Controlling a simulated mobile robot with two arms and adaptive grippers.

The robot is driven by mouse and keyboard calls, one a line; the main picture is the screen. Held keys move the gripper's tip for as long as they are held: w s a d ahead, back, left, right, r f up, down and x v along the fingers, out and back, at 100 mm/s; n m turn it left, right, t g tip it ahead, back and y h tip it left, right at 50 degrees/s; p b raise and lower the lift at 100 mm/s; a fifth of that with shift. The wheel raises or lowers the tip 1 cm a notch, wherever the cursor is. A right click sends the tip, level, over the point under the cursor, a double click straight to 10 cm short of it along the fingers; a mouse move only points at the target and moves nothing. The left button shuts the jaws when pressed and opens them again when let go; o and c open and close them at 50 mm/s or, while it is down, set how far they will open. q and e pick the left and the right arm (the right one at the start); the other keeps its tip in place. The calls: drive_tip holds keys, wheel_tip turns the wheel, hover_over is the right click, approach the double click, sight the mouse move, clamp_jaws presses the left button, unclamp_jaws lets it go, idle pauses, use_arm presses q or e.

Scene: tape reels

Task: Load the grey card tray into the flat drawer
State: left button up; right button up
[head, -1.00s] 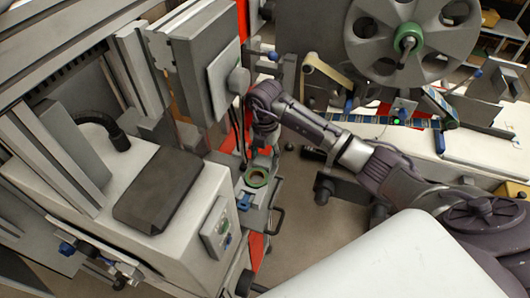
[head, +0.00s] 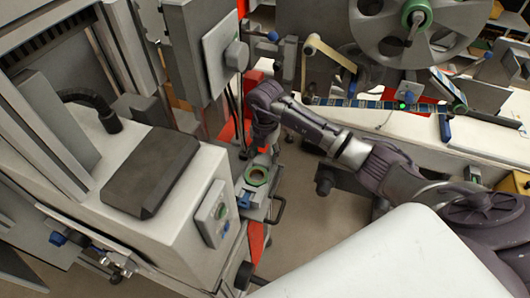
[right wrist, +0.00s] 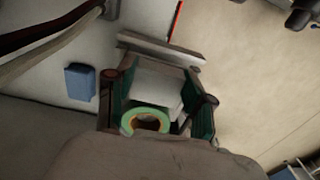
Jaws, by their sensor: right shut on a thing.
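My right gripper (head: 262,152) reaches down beside the machine in the head view, its jaws small and partly hidden. In the right wrist view its two fingers (right wrist: 157,106), with dark green pads, stand wide apart. A pale grey block (right wrist: 160,88) lies between them and looks like the grey card tray; its full shape is hidden. A green ring-shaped reel (right wrist: 146,122) shows close to the palm, and a green reel also shows in the head view (head: 256,175), just below the gripper. It sits on a small grey drawer-like unit (head: 270,190). My left gripper is out of view.
A white console with a dark grey pad (head: 150,175) stands left. A black handle (head: 278,209) sticks out right of the small unit. A large grey reel (head: 380,25) and a white bench (head: 390,122) are at the right. Floor shows below the unit.

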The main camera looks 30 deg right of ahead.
drive_tip(key=shift+d+f, duration=0.1)
drive_tip(key=shift+f, duration=0.3)
drive_tip(key=shift+f+b, duration=0.75)
drive_tip(key=shift+f, duration=0.05)
drive_tip(key=o, duration=1.4)
drive_tip(key=shift+c, duration=0.2)
drive_tip(key=shift+r, duration=0.1)
wheel_tip(320, 180, up, 12)
